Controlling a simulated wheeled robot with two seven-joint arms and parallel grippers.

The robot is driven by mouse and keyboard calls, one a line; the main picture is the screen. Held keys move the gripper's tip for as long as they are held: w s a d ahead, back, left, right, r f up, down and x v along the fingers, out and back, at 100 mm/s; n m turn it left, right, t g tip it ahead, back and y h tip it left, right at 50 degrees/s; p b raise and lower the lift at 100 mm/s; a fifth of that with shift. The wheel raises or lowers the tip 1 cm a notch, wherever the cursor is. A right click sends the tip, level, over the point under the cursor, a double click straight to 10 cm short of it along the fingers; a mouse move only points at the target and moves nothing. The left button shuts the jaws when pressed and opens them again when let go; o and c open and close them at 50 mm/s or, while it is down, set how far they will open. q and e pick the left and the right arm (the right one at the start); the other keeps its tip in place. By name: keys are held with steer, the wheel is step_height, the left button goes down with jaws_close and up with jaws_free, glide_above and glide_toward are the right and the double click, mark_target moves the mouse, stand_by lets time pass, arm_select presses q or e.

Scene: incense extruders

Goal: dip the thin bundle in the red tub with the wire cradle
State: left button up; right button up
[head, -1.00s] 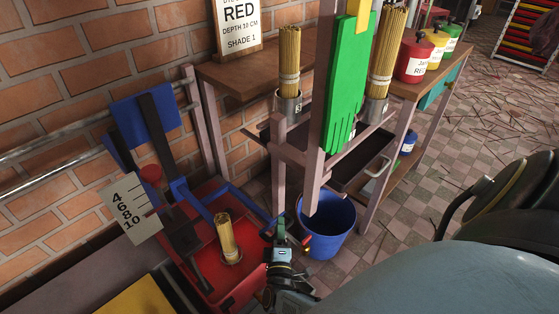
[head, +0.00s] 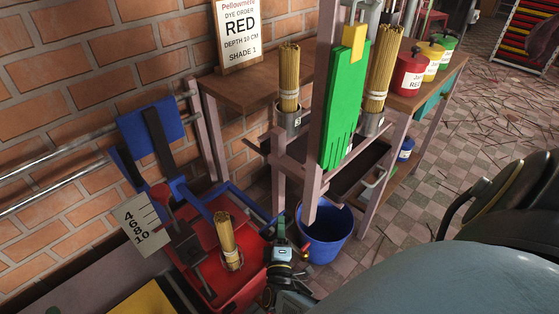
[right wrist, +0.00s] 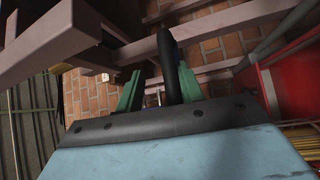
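The thin bundle (head: 227,238) of tan sticks with a pale band stands slightly tilted in the red tub (head: 252,288). A ring shows around its lower part; the wire cradle is hard to make out. A blue lever (head: 250,205) crosses above the tub. My right gripper (head: 281,240) is at the tub's right side, by the lever's end. In the right wrist view its green fingers (right wrist: 160,90) stand apart with a dark bar (right wrist: 167,50) between them, with a gap at the left finger. My left gripper is not in view.
A number card (head: 139,225) stands left of the tub. A blue bucket (head: 325,235) is close on the right. A frame post with a green glove (head: 345,105) rises behind. Two more bundles (head: 289,80) (head: 383,65) stand in cups. A sign (head: 243,35) reads RED, depth 10 cm.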

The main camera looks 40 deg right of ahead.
stand_by(0.3)
steer(key=v, duration=1.5)
steer(key=shift+s, duration=0.2)
stand_by(0.8)
steer(key=shift+a, duration=0.1)
